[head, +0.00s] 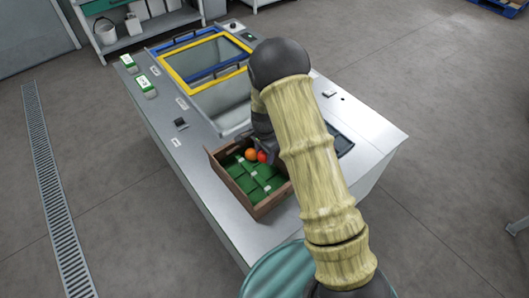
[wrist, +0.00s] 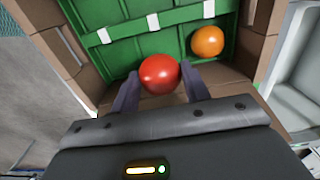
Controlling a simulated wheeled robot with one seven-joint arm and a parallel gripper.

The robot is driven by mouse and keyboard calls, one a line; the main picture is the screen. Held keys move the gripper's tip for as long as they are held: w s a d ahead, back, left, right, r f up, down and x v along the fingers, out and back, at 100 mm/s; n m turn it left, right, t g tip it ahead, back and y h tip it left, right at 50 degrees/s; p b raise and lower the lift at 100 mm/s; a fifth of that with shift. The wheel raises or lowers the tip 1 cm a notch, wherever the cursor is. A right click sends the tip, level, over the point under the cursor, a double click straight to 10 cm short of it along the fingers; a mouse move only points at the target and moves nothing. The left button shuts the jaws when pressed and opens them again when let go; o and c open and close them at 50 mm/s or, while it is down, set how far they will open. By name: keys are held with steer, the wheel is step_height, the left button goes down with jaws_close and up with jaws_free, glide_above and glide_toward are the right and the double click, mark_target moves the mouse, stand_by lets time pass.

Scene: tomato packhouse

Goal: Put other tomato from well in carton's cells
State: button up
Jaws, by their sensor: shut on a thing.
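A red tomato (wrist: 160,74) sits between the two fingers of my gripper (wrist: 160,88) in the wrist view, and the gripper is shut on it. The red tomato also shows in the head view (head: 262,156), partly hidden by the gripper. The carton (head: 233,182) is a brown box with green cells, standing on the metal bench. An orange tomato (wrist: 207,41) lies in a green cell near the carton's wall, and it shows in the head view (head: 251,154) beside the red one. My gripper is over the carton's far end. Whether the red tomato touches the cell floor I cannot tell.
The sunken well (head: 224,98) with yellow and blue frames (head: 207,62) lies behind the carton on the bench (head: 215,220). Small green-and-white boxes (head: 146,86) stand at the bench's left edge. A dark tray (head: 342,143) is partly hidden behind my arm. Several carton cells look empty.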

steer(key=shift+w+f+b, duration=0.1)
steer(key=shift+f+b, duration=1.75)
steer(key=shift+f, duration=1.15)
steer(key=shift+a, duration=0.1)
steer(key=o, duration=0.8)
steer(key=c, duration=0.3)
steer(key=shift+r+p, duration=2.75)
steer(key=shift+r, duration=0.3)
